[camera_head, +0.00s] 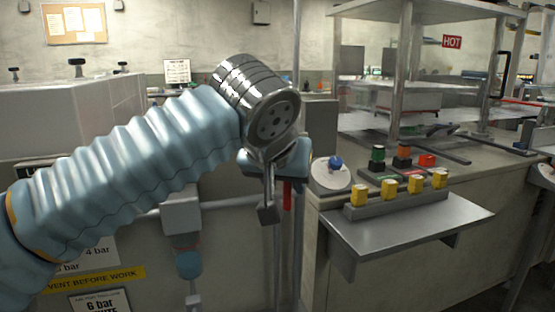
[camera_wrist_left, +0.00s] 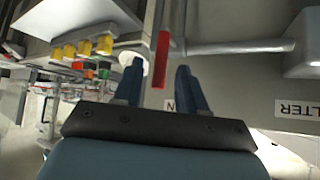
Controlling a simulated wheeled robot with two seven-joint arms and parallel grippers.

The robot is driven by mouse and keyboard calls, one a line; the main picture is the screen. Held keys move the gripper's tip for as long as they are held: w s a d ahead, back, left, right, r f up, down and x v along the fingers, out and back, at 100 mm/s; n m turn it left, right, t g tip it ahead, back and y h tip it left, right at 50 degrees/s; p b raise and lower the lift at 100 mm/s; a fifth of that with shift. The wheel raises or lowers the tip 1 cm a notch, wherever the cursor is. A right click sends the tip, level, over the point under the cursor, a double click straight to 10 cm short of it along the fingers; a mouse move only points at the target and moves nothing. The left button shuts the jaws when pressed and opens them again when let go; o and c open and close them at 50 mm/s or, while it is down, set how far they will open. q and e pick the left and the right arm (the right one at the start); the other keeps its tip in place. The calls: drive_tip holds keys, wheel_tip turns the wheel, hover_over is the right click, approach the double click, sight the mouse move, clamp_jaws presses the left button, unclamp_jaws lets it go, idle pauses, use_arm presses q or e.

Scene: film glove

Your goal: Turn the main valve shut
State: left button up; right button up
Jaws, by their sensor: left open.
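A red bar-shaped handle (camera_wrist_left: 161,60), apparently the main valve's lever, stands near a grey pipe in the left wrist view. In that view its lower end lies between the two blue fingers of my left gripper (camera_wrist_left: 160,85), with a gap on each side; I cannot tell its depth between them. In the head view a short strip of the red handle (camera_head: 287,196) shows just below my left gripper (camera_head: 279,180); the rest is hidden behind the gripper and wrist. My left gripper is open. My right gripper is not in view.
A grey pipe (camera_head: 228,202) runs along the wall with a grey filter housing (camera_head: 182,217) on it. To the right, a shelf (camera_head: 420,232) juts out below several yellow knobs (camera_head: 388,190). A blue knob on a white disc (camera_head: 331,175) sits close by.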

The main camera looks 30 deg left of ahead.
use_arm(q)
drive_tip(key=p+v, duration=0.1)
drive_tip(key=v, duration=0.9)
